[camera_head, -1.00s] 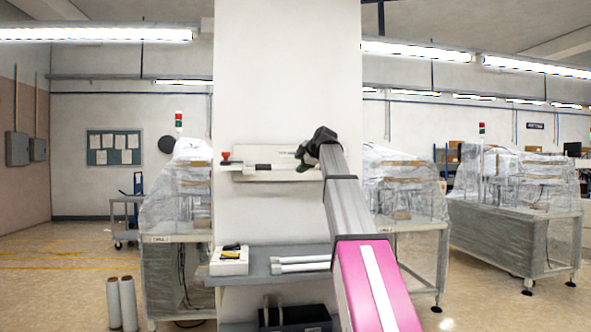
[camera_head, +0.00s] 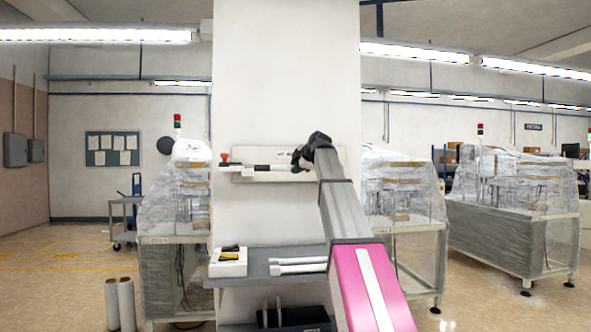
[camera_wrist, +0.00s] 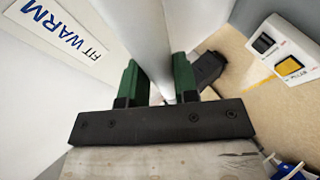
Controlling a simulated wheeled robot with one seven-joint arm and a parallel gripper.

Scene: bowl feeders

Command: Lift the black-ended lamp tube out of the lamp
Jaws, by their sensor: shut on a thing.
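The lamp (camera_head: 262,155) is a pale fixture on the front of a white pillar, with a red-topped piece at its left end. The white lamp tube (camera_head: 272,168) runs along its front, with a black part near the left. My gripper (camera_head: 298,162) is at the tube's right end. In the wrist view, my gripper (camera_wrist: 157,78) has its two green fingers shut on the white tube (camera_wrist: 146,28). A black block (camera_wrist: 207,68) shows beside the right finger; I cannot tell whether it belongs to tube or lamp. The tube's right end is partly hidden by my gripper.
Below the lamp, a grey shelf (camera_head: 255,270) holds two white tubes (camera_head: 298,265) and a white box (camera_head: 228,263) with black and yellow switches. A dark bin (camera_head: 300,316) stands lower down. A label reading "FIT WARM" (camera_wrist: 66,30) is at the upper left.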

